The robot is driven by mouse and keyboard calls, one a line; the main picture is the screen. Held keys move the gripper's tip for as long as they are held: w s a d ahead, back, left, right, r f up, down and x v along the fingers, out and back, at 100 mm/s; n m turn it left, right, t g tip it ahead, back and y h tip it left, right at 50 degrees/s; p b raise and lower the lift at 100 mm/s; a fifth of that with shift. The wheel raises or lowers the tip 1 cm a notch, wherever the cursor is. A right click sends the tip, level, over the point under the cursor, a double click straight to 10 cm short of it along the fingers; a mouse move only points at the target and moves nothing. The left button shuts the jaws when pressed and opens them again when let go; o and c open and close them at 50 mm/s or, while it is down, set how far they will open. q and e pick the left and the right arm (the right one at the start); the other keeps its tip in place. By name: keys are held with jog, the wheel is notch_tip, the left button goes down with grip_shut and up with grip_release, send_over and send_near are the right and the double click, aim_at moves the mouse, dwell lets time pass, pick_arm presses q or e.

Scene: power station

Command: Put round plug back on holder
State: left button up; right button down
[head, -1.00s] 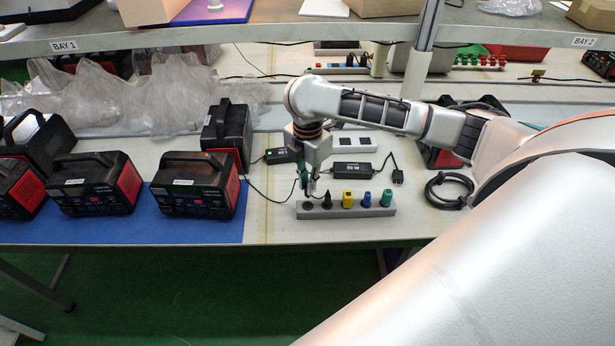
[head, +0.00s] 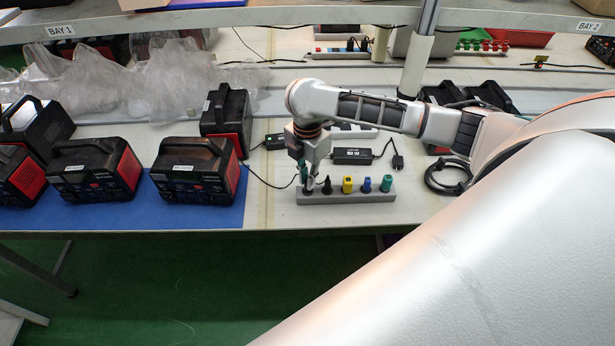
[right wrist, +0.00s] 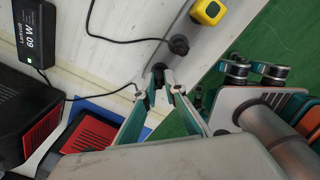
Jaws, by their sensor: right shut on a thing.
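The holder (head: 345,195) is a grey bar on the bench with a row of plugs, including a black cone-like one (head: 327,185), a yellow (head: 347,185), a blue (head: 367,185) and a green one (head: 386,183). My right gripper (head: 308,186) points down over the holder's left end. In the right wrist view its fingers (right wrist: 160,82) are shut on the dark round plug (right wrist: 158,71), whose cable runs left to the 60 W adapter (right wrist: 25,30). The plug is at the holder's end; I cannot tell how deep it sits. My left gripper is out of view.
Black-and-red power stations (head: 195,172) stand on a blue mat (head: 130,215) at the left. A 90 W adapter (head: 352,156) lies behind the holder and a coiled black cable (head: 448,178) lies to its right. A shelf edge (head: 230,20) crosses the back.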

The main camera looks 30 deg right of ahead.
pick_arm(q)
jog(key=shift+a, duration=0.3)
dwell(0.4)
pick_arm(e)
jog(key=c, duration=2)
grip_release()
jog(key=shift+f, duration=0.1)
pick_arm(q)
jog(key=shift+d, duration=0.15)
pick_arm(e)
notch_tip(320, 180, up, 12)
jog(key=shift+r, duration=0.1)
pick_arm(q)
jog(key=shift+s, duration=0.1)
pick_arm(e)
jog(key=shift+s, duration=0.15)
